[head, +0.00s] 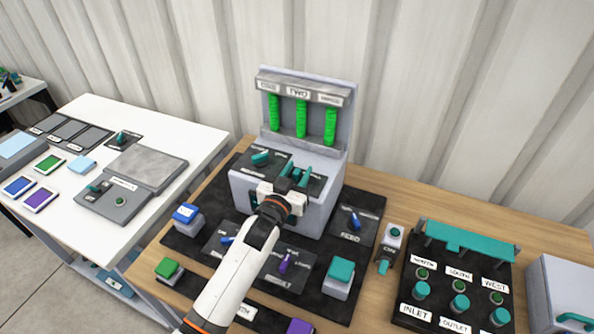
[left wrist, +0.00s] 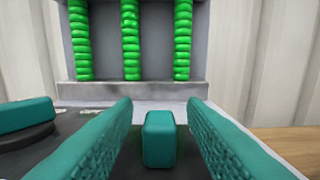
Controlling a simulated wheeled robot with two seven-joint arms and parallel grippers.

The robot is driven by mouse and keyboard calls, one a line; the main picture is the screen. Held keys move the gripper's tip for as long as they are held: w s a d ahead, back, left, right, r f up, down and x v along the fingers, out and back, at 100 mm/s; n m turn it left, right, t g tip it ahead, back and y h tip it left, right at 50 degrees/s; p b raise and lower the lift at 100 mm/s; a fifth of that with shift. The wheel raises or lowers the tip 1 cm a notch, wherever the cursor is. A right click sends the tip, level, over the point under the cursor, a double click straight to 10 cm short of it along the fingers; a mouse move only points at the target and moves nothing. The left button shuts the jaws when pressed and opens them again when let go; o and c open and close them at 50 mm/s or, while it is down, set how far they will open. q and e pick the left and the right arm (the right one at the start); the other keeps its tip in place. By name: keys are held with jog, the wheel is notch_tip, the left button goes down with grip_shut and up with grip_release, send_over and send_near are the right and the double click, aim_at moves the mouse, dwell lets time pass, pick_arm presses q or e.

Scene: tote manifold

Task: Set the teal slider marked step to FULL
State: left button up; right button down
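My left gripper (head: 294,177) is over the top of the grey console (head: 317,205). In the left wrist view its two teal fingers (left wrist: 159,130) stand apart, one on each side of a teal block-shaped knob (left wrist: 159,140), with a gap on both sides. This looks like the slider's knob. The gripper hides most of it in the head view, and I cannot read its marking or a FULL mark. A teal handle (head: 261,157) on a dark round base sits left of the gripper; it also shows in the left wrist view (left wrist: 24,115). My right gripper is not in view.
Three green columns (head: 302,118) stand in the upright panel behind the gripper. A blue lever (head: 354,218), purple lever (head: 285,262) and teal button (head: 341,270) surround the console. A panel of teal knobs (head: 460,303) stands right; a white table (head: 185,135) is left.

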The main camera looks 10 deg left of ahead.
aim_at(314, 184)
pick_arm(q)
jog(key=shift+w, duration=0.15)
grip_shut()
jog(key=d, duration=0.2)
jog(key=s+d, duration=0.1)
jog(key=d, duration=0.1)
jog(key=shift+d, duration=0.25)
jog(key=shift+a+f, duration=0.1)
jog(key=shift+a, duration=0.05)
jog(key=shift+c, duration=1)
grip_release()
jog(key=shift+o, duration=1)
jog(key=shift+d, duration=0.25)
jog(key=shift+a, duration=0.1)
